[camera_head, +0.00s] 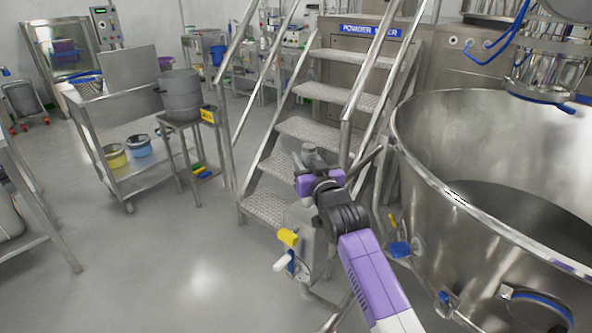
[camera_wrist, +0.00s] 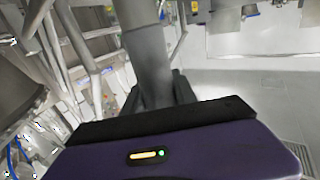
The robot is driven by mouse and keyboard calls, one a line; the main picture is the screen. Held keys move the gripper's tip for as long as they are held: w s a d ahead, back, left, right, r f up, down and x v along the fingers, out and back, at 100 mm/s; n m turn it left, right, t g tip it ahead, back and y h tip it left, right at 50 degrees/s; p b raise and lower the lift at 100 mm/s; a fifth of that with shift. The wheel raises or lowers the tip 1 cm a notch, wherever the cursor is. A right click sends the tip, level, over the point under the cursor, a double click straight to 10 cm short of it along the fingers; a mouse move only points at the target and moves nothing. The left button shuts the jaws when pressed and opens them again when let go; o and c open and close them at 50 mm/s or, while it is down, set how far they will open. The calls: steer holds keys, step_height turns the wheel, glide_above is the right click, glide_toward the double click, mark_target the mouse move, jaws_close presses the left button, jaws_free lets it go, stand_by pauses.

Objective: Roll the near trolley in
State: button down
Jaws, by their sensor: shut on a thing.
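The near trolley appears to be the large open steel bowl (camera_head: 425,160) at the right of the head view, with blue-trimmed fittings low on its side. A grey bar (camera_head: 368,157), which looks like its push handle, slopes out from beside the bowl's left rim. My gripper (camera_head: 312,165) is at this bar, left of the bowl, and hides part of it. In the wrist view my gripper (camera_wrist: 160,88) is shut on the thick grey bar (camera_wrist: 147,50), which runs up between the dark fingers. The trolley's wheels are mostly hidden.
Steel steps (camera_head: 300,128) with rails stand just behind my gripper, under the powder mixer sign (camera_head: 371,31). A mixer head (camera_head: 545,70) hangs over the bowl. A steel cart (camera_head: 120,120) with buckets and a stand (camera_head: 183,125) with a grey pot are left. Floor (camera_head: 180,255) is clear front left.

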steer(key=shift+w+d, duration=0.6)
steer(key=shift+d, duration=0.1)
steer(key=c, duration=1)
jaws_free()
steer(key=shift+w, duration=0.15)
steer(key=shift+a+r, duration=0.1)
steer(key=shift+s+a, duration=0.2)
steer(key=shift+a, duration=0.05)
steer(key=v, duration=0.7)
steer(key=shift+s+d+p, duration=0.15)
steer(key=shift+s+p, duration=0.15)
